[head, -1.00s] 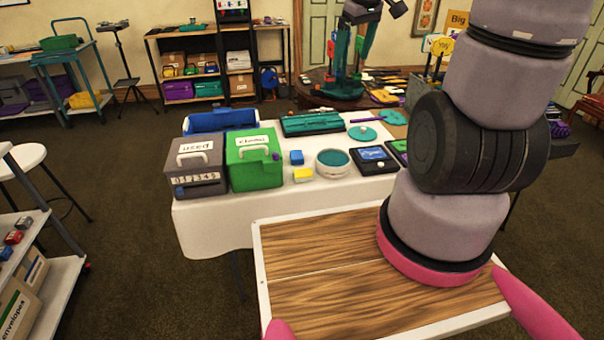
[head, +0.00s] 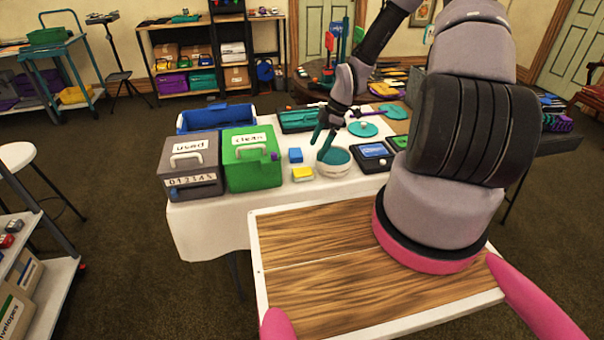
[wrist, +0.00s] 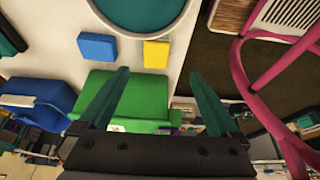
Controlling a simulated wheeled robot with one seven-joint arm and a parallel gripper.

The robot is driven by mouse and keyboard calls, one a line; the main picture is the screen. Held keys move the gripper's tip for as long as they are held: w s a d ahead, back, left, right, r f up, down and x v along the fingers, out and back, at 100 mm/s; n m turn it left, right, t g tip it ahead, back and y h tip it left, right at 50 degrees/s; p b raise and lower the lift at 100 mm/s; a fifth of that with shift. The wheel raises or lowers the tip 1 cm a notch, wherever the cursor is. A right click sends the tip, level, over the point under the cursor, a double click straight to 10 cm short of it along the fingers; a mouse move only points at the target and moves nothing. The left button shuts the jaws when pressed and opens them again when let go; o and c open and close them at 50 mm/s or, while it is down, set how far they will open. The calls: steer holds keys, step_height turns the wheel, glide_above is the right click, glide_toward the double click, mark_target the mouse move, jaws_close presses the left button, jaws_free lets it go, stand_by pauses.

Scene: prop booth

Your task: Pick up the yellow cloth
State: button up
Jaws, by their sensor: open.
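The yellow cloth (head: 303,174) is a small, flat-looking square on the white-covered table, in front of a small blue square (head: 295,155) and left of a round white dish with teal inside (head: 334,168). In the wrist view the yellow cloth (wrist: 156,54) lies just beyond the fingertips, between their lines, with the blue square (wrist: 97,47) to its left. My gripper (head: 321,148) is open and empty, its teal fingers pointing down above the table near the dish. Its fingers also show in the wrist view (wrist: 160,73), apart from the cloth.
A green box labelled clean (head: 252,165) and a grey box labelled used (head: 194,170) stand left of the cloth. A blue bin (head: 217,117) is behind them. A teal tray (head: 298,120), a teal disc (head: 362,129) and a dark tablet-like panel (head: 371,157) lie behind and right.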

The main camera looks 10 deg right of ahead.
glide_above(303, 171)
steer(key=d, duration=0.3)
steer(key=f, duration=0.5)
steer(key=shift+s+a, duration=0.1)
steer(key=shift+s, duration=0.2)
steer(key=x, duration=0.5)
steer(key=shift+w+a, duration=0.2)
steer(key=shift+w, duration=0.15)
jaws_close()
step_height(303, 171, up, 10)
